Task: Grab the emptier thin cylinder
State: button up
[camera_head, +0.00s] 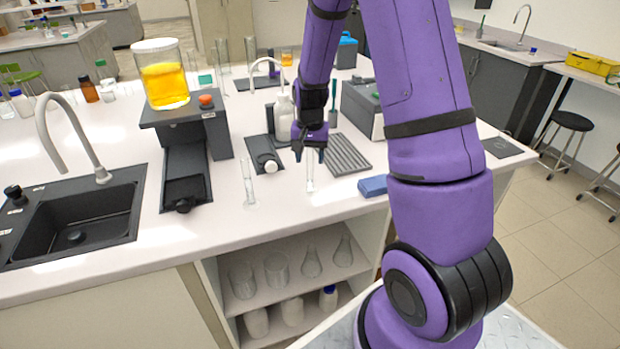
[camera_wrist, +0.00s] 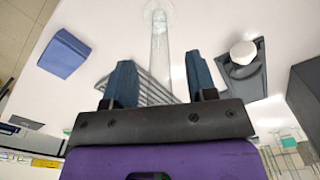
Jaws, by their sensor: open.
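Two thin clear cylinders stand upright on the white bench in the head view. The left thin cylinder (camera_head: 248,186) is apart from my gripper, nearer the sink. The right thin cylinder (camera_head: 310,178) stands just below and in front of my gripper (camera_head: 310,148). In the wrist view, one thin cylinder (camera_wrist: 159,42) shows ahead, lined up with the gap between the two fingers of my gripper (camera_wrist: 160,62). The fingers are apart and hold nothing. The liquid levels in both cylinders are too faint to compare.
A blue box (camera_head: 373,186) lies right of the cylinders, beside a grey ribbed rack (camera_head: 347,155). A dark device with a white knob (camera_head: 264,154) is behind them. A black stand (camera_head: 184,118) bears a beaker of yellow liquid (camera_head: 166,86). The sink (camera_head: 75,222) is left.

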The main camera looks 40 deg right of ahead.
grip_shut()
jog(key=shift+r, duration=0.1)
